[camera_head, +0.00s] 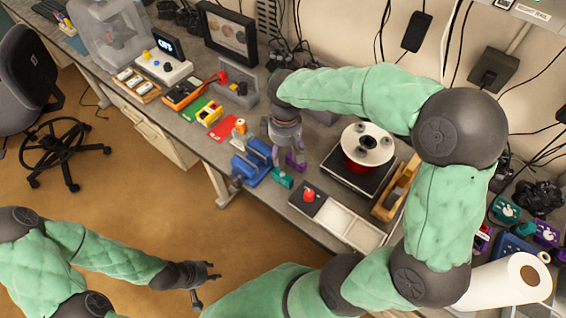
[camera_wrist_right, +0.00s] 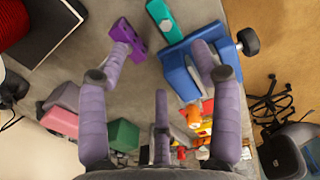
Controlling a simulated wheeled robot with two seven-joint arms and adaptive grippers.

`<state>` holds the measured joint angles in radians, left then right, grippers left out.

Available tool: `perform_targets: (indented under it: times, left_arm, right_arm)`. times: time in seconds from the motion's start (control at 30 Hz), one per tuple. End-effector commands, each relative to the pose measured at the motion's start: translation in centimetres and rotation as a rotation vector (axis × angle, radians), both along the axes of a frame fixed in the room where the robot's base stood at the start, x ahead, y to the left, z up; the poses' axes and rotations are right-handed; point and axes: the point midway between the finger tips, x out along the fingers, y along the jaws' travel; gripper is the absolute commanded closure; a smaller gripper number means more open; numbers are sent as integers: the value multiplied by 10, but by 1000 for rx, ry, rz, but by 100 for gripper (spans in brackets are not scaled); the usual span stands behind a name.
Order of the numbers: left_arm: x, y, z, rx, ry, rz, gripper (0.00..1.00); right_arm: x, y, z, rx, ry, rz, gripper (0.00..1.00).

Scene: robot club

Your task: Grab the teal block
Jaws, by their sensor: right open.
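The teal block (camera_head: 282,178) lies on the workbench near its front edge, just right of the blue vise (camera_head: 251,163). In the right wrist view the teal block (camera_wrist_right: 164,20) shows near the top, beyond my fingertips. My right gripper (camera_head: 287,155) points down above the bench, a little behind the teal block, with fingers spread and nothing held. In the wrist view my right gripper (camera_wrist_right: 162,55) has one finger overlapping the purple block (camera_wrist_right: 131,38); I cannot tell if they touch. My left gripper (camera_head: 204,285) is open and empty, low over the floor.
The blue vise (camera_wrist_right: 184,72) stands close beside the teal block. A red spool on a dark scale (camera_head: 352,180) and a light tray (camera_head: 345,222) are to the right. Coloured parts and tools crowd the bench to the left. A paper roll (camera_head: 505,283) is at the lower right.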

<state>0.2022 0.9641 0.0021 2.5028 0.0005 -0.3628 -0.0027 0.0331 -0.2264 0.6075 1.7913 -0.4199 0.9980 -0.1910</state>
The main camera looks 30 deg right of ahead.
Motion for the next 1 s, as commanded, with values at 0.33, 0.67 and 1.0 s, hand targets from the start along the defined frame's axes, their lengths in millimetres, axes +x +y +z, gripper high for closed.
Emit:
perform_targets:
  times: [0.33, 0.67, 1.0]
  left_arm:
    - [-1, 0, -11, 0, 1, 1, 60]
    - [0, 0, -16, 0, 1, 1, 60]
    - [0, 0, -28, 0, 1, 1, 60]
  right_arm:
    - [0, 0, -47, -1, 4, 0, 35]
    - [1, 2, -67, 0, 3, 1, 35]
    - [5, 5, -107, 1, 3, 0, 35]
